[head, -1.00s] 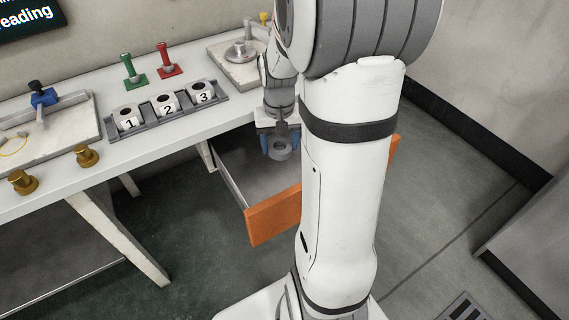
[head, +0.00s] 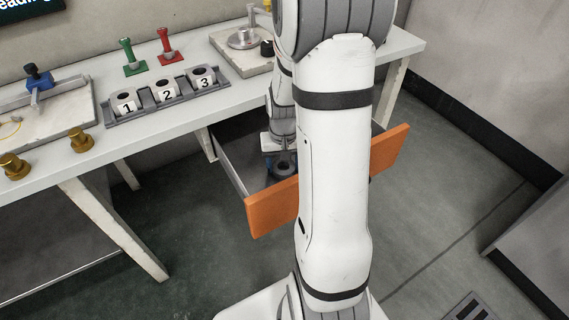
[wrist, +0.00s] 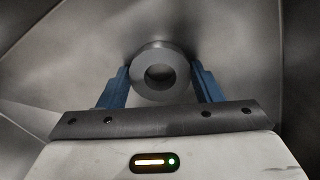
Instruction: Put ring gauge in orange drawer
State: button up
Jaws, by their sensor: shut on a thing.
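The ring gauge (wrist: 139,75) is a grey metal ring with a round hole. In the wrist view it sits between the two blue fingers of my gripper (wrist: 160,84), which is shut on it. In the head view the ring gauge (head: 284,169) and my gripper (head: 280,160) are inside the open orange drawer (head: 272,207), within its walls and behind the orange front. I cannot tell whether the ring touches the drawer floor. My arm hides the middle of the drawer front and the right part of the inside.
The bench (head: 75,157) above the drawer holds a rack (head: 168,97) with grey blocks numbered 1, 2 and 3. Green (head: 131,57) and red (head: 167,47) handled gauges stand behind it. Brass pieces (head: 82,140) stand near the front edge. The bench edge is close to my arm.

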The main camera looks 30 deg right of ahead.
jog(key=shift+f, duration=0.1)
jog(key=o, duration=1.1)
notch_tip(320, 180, up, 12)
jog(key=p, duration=0.3)
jog(key=s+a+r+n, duration=0.1)
jog(key=s+a+r, duration=0.1)
jog(key=s+a, duration=0.2)
jog(key=s+a+r+n+t, duration=0.1)
jog(key=s+a+r, duration=0.1)
jog(key=s+a, duration=0.2)
jog(key=s+a+r+n, duration=0.2)
jog(key=s+a, duration=0.2)
jog(key=shift+s+a+t, duration=0.1)
jog(key=shift+s+t, duration=0.05)
jog(key=shift+t, duration=0.15)
